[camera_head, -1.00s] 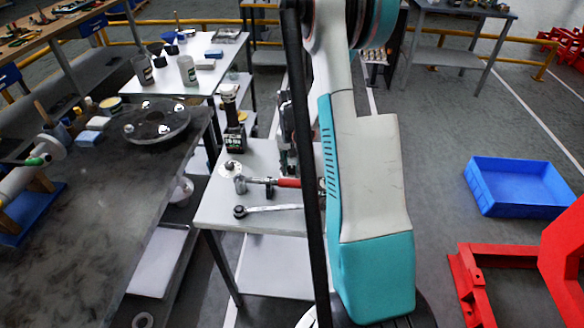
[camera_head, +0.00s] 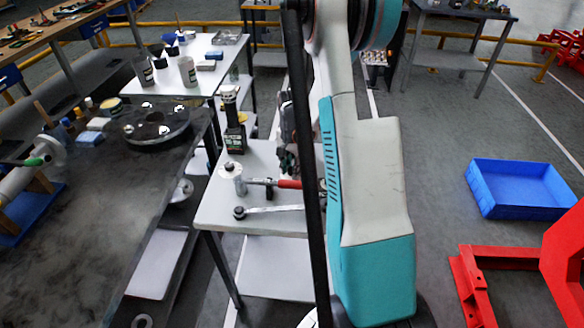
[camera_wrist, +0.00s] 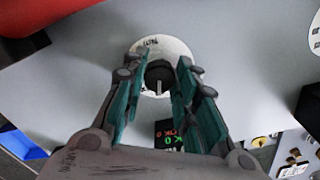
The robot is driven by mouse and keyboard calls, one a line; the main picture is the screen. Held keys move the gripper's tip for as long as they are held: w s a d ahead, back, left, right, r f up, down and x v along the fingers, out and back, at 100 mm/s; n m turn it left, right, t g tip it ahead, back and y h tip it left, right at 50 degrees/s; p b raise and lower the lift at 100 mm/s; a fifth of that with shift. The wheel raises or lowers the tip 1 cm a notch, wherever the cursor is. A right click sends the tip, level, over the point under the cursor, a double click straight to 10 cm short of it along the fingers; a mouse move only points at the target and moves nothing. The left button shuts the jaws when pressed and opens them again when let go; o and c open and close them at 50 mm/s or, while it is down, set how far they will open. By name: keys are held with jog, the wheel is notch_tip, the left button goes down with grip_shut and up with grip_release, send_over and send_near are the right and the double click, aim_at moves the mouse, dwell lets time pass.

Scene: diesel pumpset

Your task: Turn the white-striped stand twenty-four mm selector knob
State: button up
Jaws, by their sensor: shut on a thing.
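In the wrist view the selector knob (camera_wrist: 159,86) is a dark round knob with a white stripe, on a white round dial plate with small lettering. My gripper (camera_wrist: 160,70) has one teal-padded finger on each side of the knob and is shut on it. The fingers hide parts of the dial's edge. The stripe points toward the bottom of the picture. In the head view my gripper (camera_head: 288,160) is low over the small grey table (camera_head: 262,224), partly behind my dark column. The knob under it cannot be made out there.
A small display with green and red characters (camera_wrist: 168,134) sits just below the knob in the wrist view. A red-handled tool (camera_head: 262,183) and a wrench (camera_head: 272,209) lie on the table's front. A dark bottle-like item (camera_head: 234,120) stands at its back left. A blue crate (camera_head: 521,188) is on the floor.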

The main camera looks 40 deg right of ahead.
jog(key=o, duration=1)
jog(key=shift+o, duration=0.2)
notch_tip(320, 180, up, 12)
dwell(0.4)
